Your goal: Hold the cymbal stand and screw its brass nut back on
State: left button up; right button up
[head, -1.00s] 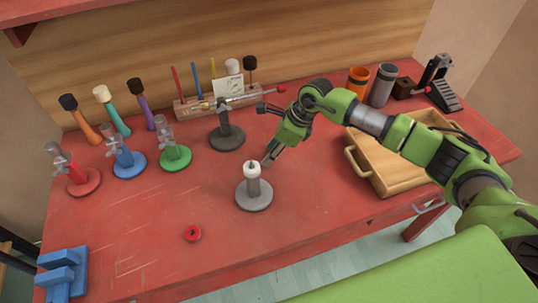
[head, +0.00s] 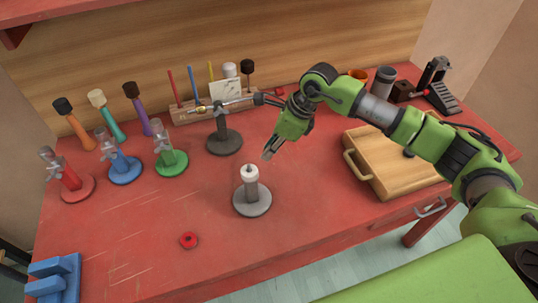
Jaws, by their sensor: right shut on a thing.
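The grey cymbal stand (head: 252,192) stands upright on the red bench in the middle. It has a round base, a short post, a white collar (head: 250,171) and a thin bare tip on top. My right gripper (head: 267,156) is just above and to the right of that tip, apart from it, fingers angled down. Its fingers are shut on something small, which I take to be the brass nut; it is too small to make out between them. My left gripper is not in view.
A red ring-like piece (head: 188,240) lies at the front left. Red (head: 74,184), blue (head: 124,168) and green (head: 170,160) stands are at the left. A dark grey stand (head: 224,141) with a rod is behind. A wooden tray (head: 362,172) sits to the right.

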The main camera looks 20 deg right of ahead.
pick_arm(q)
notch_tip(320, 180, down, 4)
jog(key=b, duration=0.3)
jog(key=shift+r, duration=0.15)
pick_arm(e)
jog(key=s+r, duration=0.8)
jog(key=s, duration=0.4)
jog(key=shift+s+a+r, duration=0.35)
jog(key=shift+s+a, duration=0.05)
jog(key=shift+a, duration=0.05)
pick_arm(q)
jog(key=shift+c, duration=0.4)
pick_arm(e)
jog(key=shift+f, duration=0.1)
jog(key=s+d+f+n+g+h, duration=0.1)
jog(key=s+f+n+g+h, duration=0.1)
jog(key=n, duration=1)
jog(key=s+d+f+n+g+h, duration=0.1)
jog(key=s+n+g, duration=0.4)
jog(key=n, duration=0.7)
jog(key=shift+s+d+f+h, duration=0.25)
jog(key=shift+f+h, duration=0.15)
jog(key=shift+h, duration=0.2)
